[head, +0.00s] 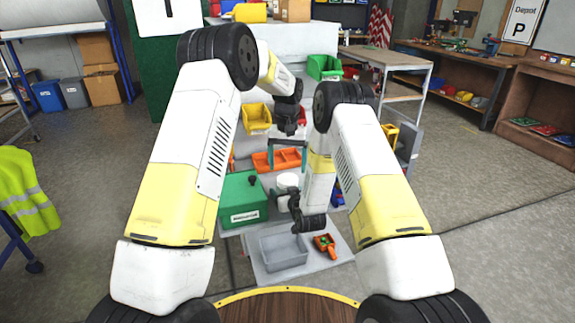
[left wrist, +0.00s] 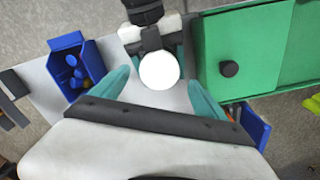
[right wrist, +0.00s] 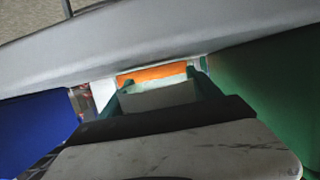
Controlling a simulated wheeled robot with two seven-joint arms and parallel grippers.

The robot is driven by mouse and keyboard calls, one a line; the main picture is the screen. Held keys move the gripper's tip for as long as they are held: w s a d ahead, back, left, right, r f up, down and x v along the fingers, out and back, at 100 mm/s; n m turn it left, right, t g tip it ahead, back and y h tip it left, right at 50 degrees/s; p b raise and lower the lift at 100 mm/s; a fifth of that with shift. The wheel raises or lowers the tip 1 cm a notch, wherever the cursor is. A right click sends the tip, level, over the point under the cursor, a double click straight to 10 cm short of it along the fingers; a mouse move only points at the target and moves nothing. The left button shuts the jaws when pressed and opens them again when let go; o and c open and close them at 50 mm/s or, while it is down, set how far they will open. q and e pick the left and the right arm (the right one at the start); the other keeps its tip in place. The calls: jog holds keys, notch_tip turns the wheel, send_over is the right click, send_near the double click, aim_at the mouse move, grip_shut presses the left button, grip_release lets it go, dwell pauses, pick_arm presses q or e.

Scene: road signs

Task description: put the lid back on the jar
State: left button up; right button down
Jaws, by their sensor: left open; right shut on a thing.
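A white round jar (head: 287,181) stands upright beside the green box; its round white top (left wrist: 160,70) shows in the left wrist view. I cannot tell whether that top is the lid, and no separate lid shows. My left gripper (head: 287,152) points down above the jar, open and empty, its teal fingers apart on either side of the white top. My right gripper (head: 284,200) comes in low from the near side and is shut on the jar. In the right wrist view its fingers flank a pale surface (right wrist: 160,97), and the jar's lower part is hidden.
The green box (head: 243,199) with a dark knob stands close left of the jar. An orange tray (head: 278,160) lies behind, and a grey bin (head: 284,251) and an orange tool (head: 325,244) lie nearer. A blue bin (left wrist: 75,68) stands at the other side.

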pick_arm(q)
jog(key=n, duration=0.3)
jog(key=shift+s+a+f+n, duration=0.1)
jog(key=shift+a+f+n, duration=0.1)
jog(key=shift+n, duration=0.2)
jog(key=n, duration=0.4)
jog(key=shift+s+n, duration=0.1)
jog(key=shift+n, duration=0.2)
jog(key=n, duration=0.2)
jog(key=shift+n, duration=0.4)
jog(key=n, duration=0.4)
jog(key=shift+a+r+n+g, duration=0.1)
jog(key=shift+r+n+g, duration=0.1)
jog(key=shift+n+g, duration=0.15)
jog(key=n, duration=0.3)
jog(key=shift+r, duration=0.2)
jog(key=n, duration=0.4)
jog(key=shift+r+n, duration=0.25)
jog(key=shift+r, duration=0.1)
jog(key=n, duration=0.3)
jog(key=r+n, duration=0.1)
jog(key=shift+w+n, duration=0.25)
jog(key=shift+n, duration=0.05)
jog(key=n, duration=0.2)
jog(key=r+n, duration=0.1)
jog(key=n, duration=0.1)
jog(key=shift+w+d+r, duration=0.1)
jog(key=shift+w+d, duration=0.1)
jog(key=shift+d, duration=0.1)
